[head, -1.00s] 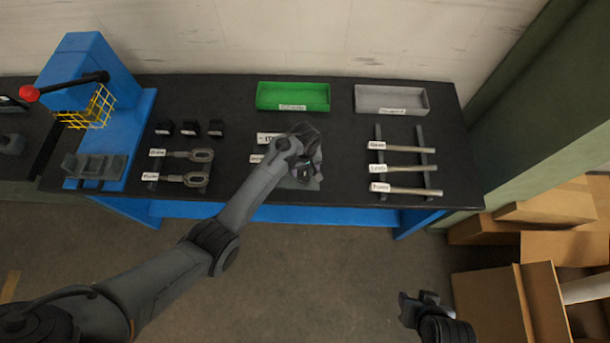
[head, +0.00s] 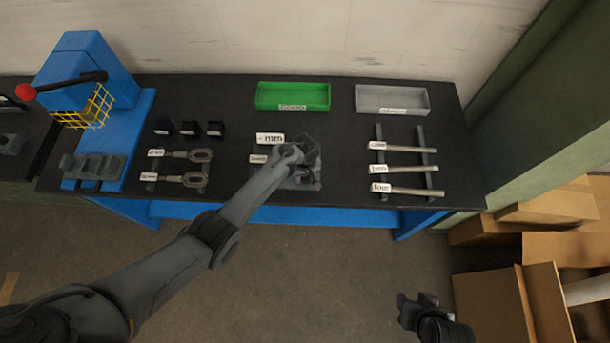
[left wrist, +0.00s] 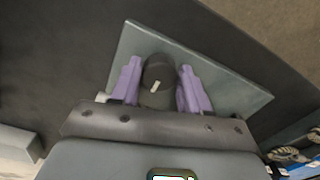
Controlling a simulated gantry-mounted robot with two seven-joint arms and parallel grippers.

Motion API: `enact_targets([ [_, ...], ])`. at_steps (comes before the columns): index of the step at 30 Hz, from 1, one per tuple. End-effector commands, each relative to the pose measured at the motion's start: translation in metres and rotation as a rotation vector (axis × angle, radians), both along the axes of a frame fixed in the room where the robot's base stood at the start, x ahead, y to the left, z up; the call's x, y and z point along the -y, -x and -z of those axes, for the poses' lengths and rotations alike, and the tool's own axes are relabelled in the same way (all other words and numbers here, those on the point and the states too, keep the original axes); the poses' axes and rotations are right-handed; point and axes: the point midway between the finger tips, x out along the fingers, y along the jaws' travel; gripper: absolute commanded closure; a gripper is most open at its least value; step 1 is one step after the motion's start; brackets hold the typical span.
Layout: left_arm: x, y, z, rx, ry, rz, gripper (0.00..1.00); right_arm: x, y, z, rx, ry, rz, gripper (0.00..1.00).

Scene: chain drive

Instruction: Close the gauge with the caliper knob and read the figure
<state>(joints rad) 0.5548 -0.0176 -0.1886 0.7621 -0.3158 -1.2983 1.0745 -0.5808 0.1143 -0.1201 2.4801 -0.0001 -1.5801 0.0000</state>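The caliper knob (left wrist: 158,82) is a dark round knob with a short white mark, standing on a grey plate (left wrist: 235,97) in the left wrist view. The purple fingers of my left gripper (left wrist: 160,88) lie close along both sides of it and appear shut on it. In the head view my left gripper (head: 300,160) is over the gauge plate (head: 307,185) and hides most of it and the knob. A white readout (head: 270,139) stands behind it; its figure is too small to read surely. My right gripper (head: 418,306) is open and empty, off the bench front.
A green tray (head: 293,108) and a grey tray (head: 392,112) stand at the back. Labelled rods (head: 410,169) lie right, eye-ended parts (head: 185,178) and black blocks (head: 189,128) left. A blue press (head: 90,75) stands far left. Cardboard boxes (head: 510,305) are on the floor at right.

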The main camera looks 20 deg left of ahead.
Motion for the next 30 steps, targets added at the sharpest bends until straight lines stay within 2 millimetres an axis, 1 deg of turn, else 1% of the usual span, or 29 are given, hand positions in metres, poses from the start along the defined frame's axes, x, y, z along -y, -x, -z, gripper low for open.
enact_targets([
  [1,0.0,0.0,0.0,0.0,0.0,0.0,0.62,0.0,0.0,0.0,0.0,0.0,0.0,0.57],
  [6,0.0,0.0,0.0,0.0,0.0,0.0,0.89,0.0,0.0,0.0,0.0,0.001,-0.001,0.57],
  [13,0.0,0.0,-0.001,-0.001,-0.001,0.016,0.89,0.002,0.0,-0.001,0.0,0.007,-0.005,0.57],
  [17,0.0,0.0,-0.001,-0.001,-0.001,0.055,0.89,0.002,0.0,-0.002,0.0,0.011,-0.007,0.57],
  [23,0.0,0.0,-0.002,-0.001,-0.001,0.173,0.89,0.002,0.0,-0.007,0.0,0.009,-0.006,0.57],
  [30,-0.001,0.0,-0.002,0.0,0.0,0.387,0.89,0.002,0.0,-0.012,0.0,0.007,-0.005,0.57],
])
